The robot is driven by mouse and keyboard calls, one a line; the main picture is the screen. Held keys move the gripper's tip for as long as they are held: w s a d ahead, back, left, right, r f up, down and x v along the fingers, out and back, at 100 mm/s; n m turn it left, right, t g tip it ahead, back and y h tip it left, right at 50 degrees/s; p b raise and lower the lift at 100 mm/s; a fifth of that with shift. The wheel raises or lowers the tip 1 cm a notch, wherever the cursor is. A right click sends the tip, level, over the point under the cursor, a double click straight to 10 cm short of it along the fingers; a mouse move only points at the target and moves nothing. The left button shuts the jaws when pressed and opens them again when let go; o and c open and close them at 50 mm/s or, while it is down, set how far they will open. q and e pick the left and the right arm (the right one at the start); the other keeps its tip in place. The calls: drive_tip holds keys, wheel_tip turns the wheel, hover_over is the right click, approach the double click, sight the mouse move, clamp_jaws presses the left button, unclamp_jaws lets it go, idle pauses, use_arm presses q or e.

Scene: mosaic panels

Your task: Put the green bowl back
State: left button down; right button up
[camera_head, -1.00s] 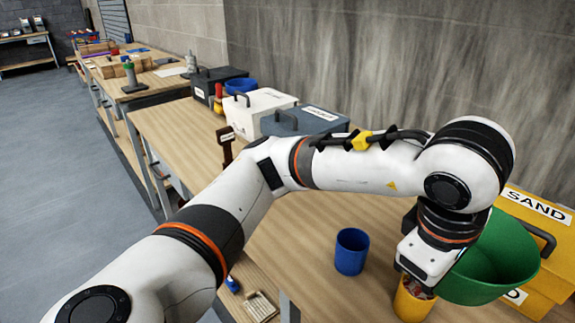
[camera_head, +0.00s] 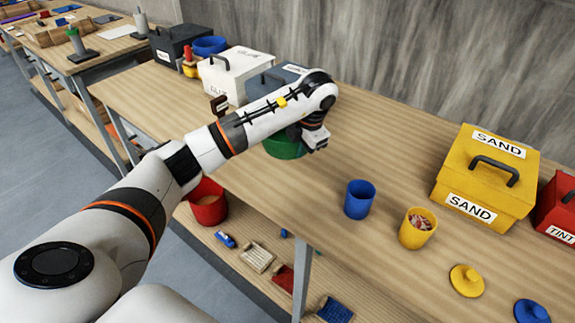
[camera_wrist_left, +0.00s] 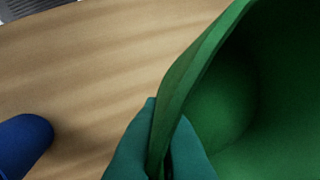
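The green bowl (camera_head: 284,148) is at the middle of the wooden table in the head view, partly hidden behind my left wrist. My left gripper (camera_head: 316,146) is at the bowl's right side. In the left wrist view the fingers (camera_wrist_left: 162,150) pinch the rim of the green bowl (camera_wrist_left: 225,90), one finger on each side of the wall. The bowl looks upright; I cannot tell whether its base touches the table. My right gripper is in neither view.
A blue cup (camera_head: 359,200) and a yellow cup (camera_head: 418,229) stand to the right. Beyond are a yellow SAND box (camera_head: 487,178) and a red TINT box (camera_head: 558,210). White (camera_head: 238,78) and dark blue (camera_head: 282,80) boxes stand behind.

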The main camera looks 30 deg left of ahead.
use_arm(q)
wheel_tip(320, 180, down, 4)
drive_tip(key=shift+p, duration=0.4)
drive_tip(key=shift+f+p, duration=0.45)
drive_tip(key=shift+f, duration=1.55)
drive_tip(key=shift+f, duration=0.1)
drive_tip(key=c, duration=2.1)
unclamp_jaws()
drive_tip(key=shift+f, duration=0.1)
drive_tip(key=o, duration=0.5)
drive_tip(key=shift+c, duration=0.2)
